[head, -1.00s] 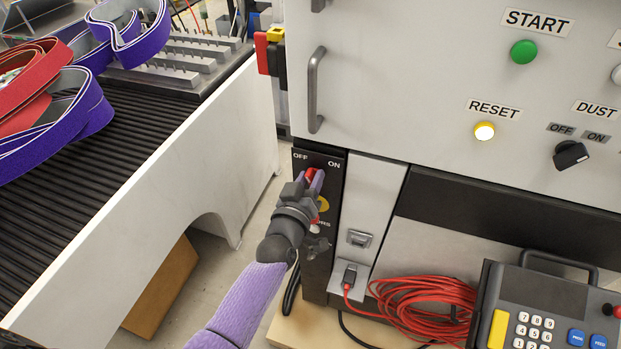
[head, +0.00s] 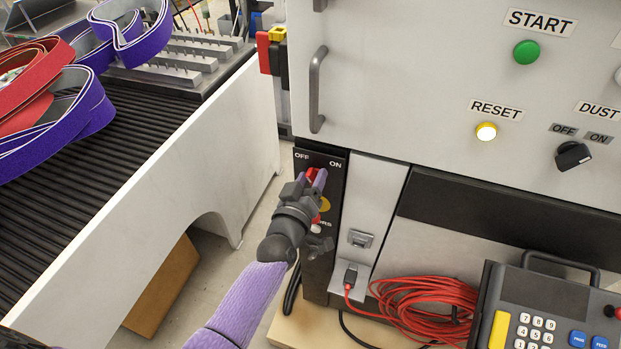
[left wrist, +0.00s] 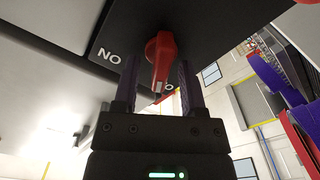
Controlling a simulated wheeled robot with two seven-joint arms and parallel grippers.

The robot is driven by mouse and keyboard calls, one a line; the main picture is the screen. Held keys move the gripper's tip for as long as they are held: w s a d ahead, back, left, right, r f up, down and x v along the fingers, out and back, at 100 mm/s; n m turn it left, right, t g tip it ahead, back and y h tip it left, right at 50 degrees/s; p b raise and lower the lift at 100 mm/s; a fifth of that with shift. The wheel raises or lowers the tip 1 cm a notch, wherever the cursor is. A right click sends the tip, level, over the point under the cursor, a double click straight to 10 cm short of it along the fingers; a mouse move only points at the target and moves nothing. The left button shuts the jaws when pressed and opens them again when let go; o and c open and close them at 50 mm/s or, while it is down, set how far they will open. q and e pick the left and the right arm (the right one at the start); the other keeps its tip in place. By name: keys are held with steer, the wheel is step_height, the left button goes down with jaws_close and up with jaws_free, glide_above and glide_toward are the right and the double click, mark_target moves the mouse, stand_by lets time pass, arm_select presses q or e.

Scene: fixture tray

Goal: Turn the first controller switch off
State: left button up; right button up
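The black controller panel (head: 318,163) bears the labels OFF and ON above a red switch knob (head: 311,175). My left gripper (head: 310,178) is at the panel, its two purple fingers on either side of the knob. In the left wrist view, the red knob (left wrist: 161,62) sits between the open fingers (left wrist: 160,88), with small gaps seen beside it. The knob's narrow end lies between the labels. My right gripper is not in view.
A grey cabinet with a handle (head: 317,90), a green START button (head: 526,52) and a DUST knob (head: 573,156) stands above. A red cable coil (head: 425,308) and a keypad box (head: 545,310) lie lower right. A conveyor (head: 120,115) is at left.

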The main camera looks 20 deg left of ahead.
arm_select(q)
steer(key=s+p, duration=0.1)
steer(key=s, duration=0.9)
steer(key=shift+a+p, duration=0.15)
steer(key=shift+p, duration=0.15)
